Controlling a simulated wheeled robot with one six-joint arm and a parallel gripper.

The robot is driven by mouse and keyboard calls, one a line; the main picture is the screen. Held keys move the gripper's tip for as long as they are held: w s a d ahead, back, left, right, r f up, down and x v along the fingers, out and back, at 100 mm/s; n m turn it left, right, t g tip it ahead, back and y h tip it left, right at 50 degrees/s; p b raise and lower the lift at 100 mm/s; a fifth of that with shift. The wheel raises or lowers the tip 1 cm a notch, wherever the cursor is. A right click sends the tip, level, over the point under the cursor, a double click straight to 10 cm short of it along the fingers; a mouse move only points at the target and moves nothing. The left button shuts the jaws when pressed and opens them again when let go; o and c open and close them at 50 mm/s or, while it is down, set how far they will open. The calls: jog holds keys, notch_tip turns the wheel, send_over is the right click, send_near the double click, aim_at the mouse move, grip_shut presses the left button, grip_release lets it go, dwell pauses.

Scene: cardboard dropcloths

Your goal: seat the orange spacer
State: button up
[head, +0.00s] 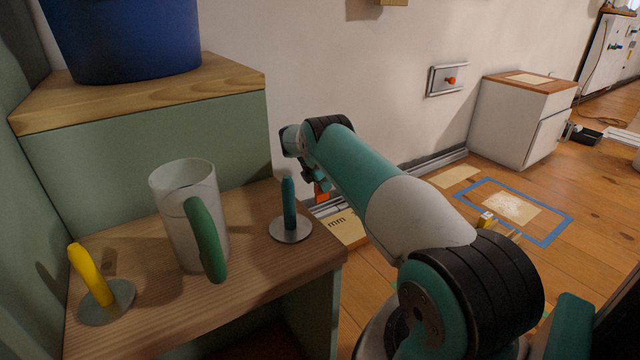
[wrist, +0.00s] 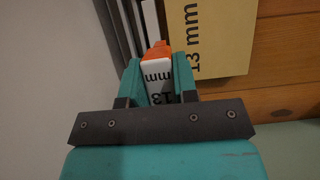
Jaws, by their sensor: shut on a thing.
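My gripper (wrist: 159,72) is shut on the orange spacer (wrist: 157,50), which has a white face marked "13 mm". In the head view the gripper (head: 318,180) is partly behind my arm, and the orange spacer (head: 321,195) shows below it, near the foot of the wall. A cardboard sheet (wrist: 222,35) printed "13 mm" lies right of the spacer in the wrist view; it also shows in the head view (head: 346,231). Pale and dark strips (wrist: 151,22) run along the wall just beyond the spacer. I cannot tell whether the spacer touches them.
A wooden shelf (head: 250,265) at left holds a clear mug (head: 178,215) with a green handle, a teal peg (head: 289,205) and a yellow peg (head: 90,275) on round bases. A blue bucket (head: 125,40) stands above.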

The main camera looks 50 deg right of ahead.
aim_at(323, 200)
jog(key=shift+d+f, duration=0.1)
jog(key=shift+f, duration=0.05)
jog(key=shift+f+b, duration=2.3)
jog(key=shift+f, duration=1.45)
jog(key=shift+f, duration=0.9)
jog(key=o, duration=1)
jog(key=shift+r+p, duration=0.15)
jog(key=shift+p, duration=0.15)
